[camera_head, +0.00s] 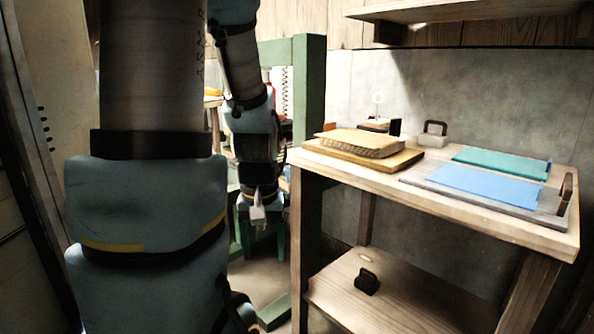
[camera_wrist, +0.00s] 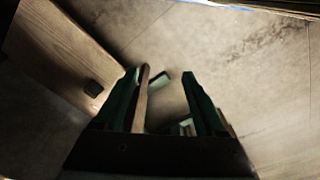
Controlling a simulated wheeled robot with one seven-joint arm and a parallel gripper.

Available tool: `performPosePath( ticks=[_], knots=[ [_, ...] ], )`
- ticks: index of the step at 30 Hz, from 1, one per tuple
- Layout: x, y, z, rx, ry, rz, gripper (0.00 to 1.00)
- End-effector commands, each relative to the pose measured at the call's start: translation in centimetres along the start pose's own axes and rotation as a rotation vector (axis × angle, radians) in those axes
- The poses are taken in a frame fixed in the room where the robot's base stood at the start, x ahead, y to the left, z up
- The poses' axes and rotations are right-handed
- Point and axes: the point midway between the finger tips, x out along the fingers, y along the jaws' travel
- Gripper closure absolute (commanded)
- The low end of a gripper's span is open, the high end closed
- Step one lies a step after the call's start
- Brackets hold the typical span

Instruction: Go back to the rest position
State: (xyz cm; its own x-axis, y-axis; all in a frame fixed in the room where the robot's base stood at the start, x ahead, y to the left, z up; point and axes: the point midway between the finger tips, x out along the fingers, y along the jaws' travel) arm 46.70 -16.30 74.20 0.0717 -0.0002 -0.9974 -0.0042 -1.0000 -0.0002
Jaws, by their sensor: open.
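My gripper (camera_head: 257,213) hangs pointing down at the end of my arm in the head view, left of the wooden table (camera_head: 470,222) and apart from it. It is open and nothing shows in it. It is small there, and the gap between its fingers is hard to make out. In the wrist view a dark bar (camera_wrist: 150,155) crosses the bottom, with dark green pieces (camera_wrist: 203,108) standing above it. I cannot tell whether these are part of my gripper or of the green structure below.
A green frame (camera_head: 301,75) stands behind my arm, beside the table. On the table are wooden boards (camera_head: 360,145), a blue panel (camera_head: 485,186), a green panel (camera_head: 500,162) and a handled block (camera_head: 433,138). A black handled piece (camera_head: 367,281) sits on the lower shelf (camera_head: 400,305).

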Motion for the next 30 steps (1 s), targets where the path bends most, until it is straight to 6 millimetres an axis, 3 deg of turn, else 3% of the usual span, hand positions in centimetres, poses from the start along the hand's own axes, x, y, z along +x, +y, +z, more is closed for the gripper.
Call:
performPosePath(
  ticks=[6,14,20,24,30],
  knots=[
    [-1.9,-0.1,0.6,0.100,0.075,0.014,0.28],
    [-6.7,0.0,0.2,0.097,0.068,0.014,0.28],
    [-11.5,0.0,-0.1,0.096,0.068,0.014,0.28],
    [-15.8,0.0,-0.5,0.095,0.067,0.014,0.28],
    [-19.2,0.0,-0.7,0.095,0.067,0.014,0.28]
  ],
)
